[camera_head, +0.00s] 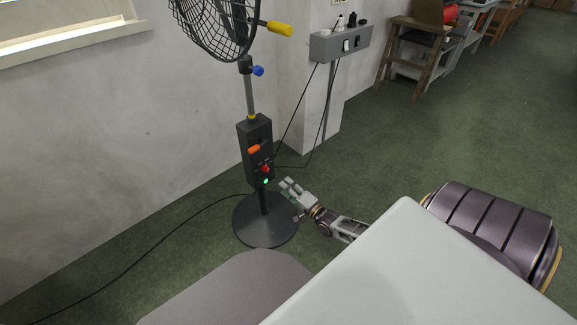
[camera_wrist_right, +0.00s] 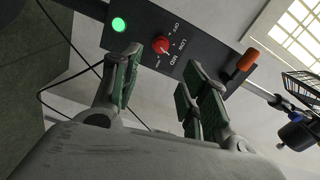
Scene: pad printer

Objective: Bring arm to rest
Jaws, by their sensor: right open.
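My right gripper (camera_head: 291,188) is open and empty in the head view, just right of the fan's control box (camera_head: 255,147) and near its lower end. In the right wrist view my right gripper's green-padded fingers (camera_wrist_right: 157,88) stand apart in front of the control box (camera_wrist_right: 204,48). The red knob (camera_wrist_right: 160,45) shows between and beyond the fingers, and nothing is held. Whether a finger touches the box I cannot tell. A green light (camera_wrist_right: 119,25) is lit beside the knob. My left gripper is not in view.
The pedestal fan (camera_head: 215,22) stands on a round base (camera_head: 265,220) near the wall. An orange handle (camera_wrist_right: 247,60) sticks out from its box. A grey socket box (camera_head: 341,44) hangs on the pillar, with cables running down. Green floor (camera_head: 400,150) is open to the right.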

